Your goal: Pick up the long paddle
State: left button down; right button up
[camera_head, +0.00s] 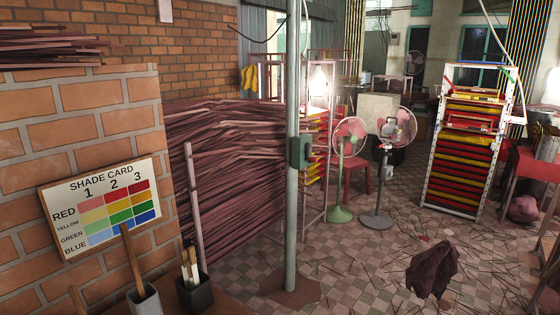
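A long wooden handle, which looks like the long paddle (130,256), stands up out of a grey container (145,302) at the bottom left. It leans slightly, with its top in front of the shade card. Its lower end is hidden inside the container. Neither of my grippers shows in the head view, so nothing is seen touching the handle.
A black holder (194,292) with several shorter sticks stands right of the container. The shade card (104,208) is on the brick wall behind. A green-grey pole (292,160), two fans and a dark maroon cloth-like lump (432,270) are farther right. Sticks litter the tiled floor.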

aim_at(126, 237)
jog(key=u, duration=3.45)
jog(key=z, duration=2.45)
jog(key=l, duration=0.25)
jog(key=l+u, duration=0.9)
jog(key=l, duration=0.15)
